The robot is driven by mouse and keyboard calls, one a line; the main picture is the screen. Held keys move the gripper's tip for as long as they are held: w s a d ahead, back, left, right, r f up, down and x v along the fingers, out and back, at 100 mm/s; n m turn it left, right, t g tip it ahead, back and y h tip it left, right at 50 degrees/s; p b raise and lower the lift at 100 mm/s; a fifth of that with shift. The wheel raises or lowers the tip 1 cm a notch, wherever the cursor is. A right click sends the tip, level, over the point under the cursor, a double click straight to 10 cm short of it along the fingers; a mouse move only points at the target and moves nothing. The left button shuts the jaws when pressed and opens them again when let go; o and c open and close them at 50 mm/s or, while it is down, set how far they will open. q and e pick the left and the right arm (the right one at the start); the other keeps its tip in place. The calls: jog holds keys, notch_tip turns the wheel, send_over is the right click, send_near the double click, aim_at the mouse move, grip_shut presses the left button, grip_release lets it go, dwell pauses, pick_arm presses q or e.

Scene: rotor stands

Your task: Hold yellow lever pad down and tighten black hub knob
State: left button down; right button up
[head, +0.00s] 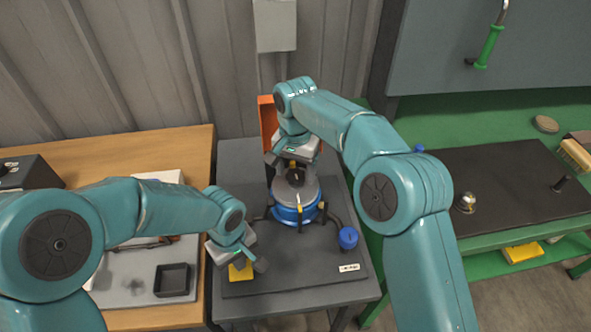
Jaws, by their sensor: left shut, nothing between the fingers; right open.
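The yellow lever pad (239,273) shows at the left front of the dark stand plate (300,272), partly hidden by my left gripper. My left gripper (247,262) is shut and empty, right over the pad; I cannot tell whether it presses on it. The rotor stand has a blue base (297,216) and a silver disc (285,195) on top. The black hub knob (296,180) is at the disc's centre, partly hidden. My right gripper (293,166) is open, pointing down at the knob from above; contact is unclear.
A blue ball-shaped knob (348,238) stands right of the rotor. An orange panel (268,130) is behind it. The wooden table (190,145) at left holds a small black tray (172,280). A green bench (480,125) with a dark mat stands at right.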

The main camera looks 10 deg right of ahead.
jog(key=shift+r, duration=3.7)
pick_arm(q)
notch_tip(320, 180, up, 9)
jog(key=p, duration=0.5)
pick_arm(e)
notch_tip(320, 180, up, 5)
jog(key=shift+r, duration=0.2)
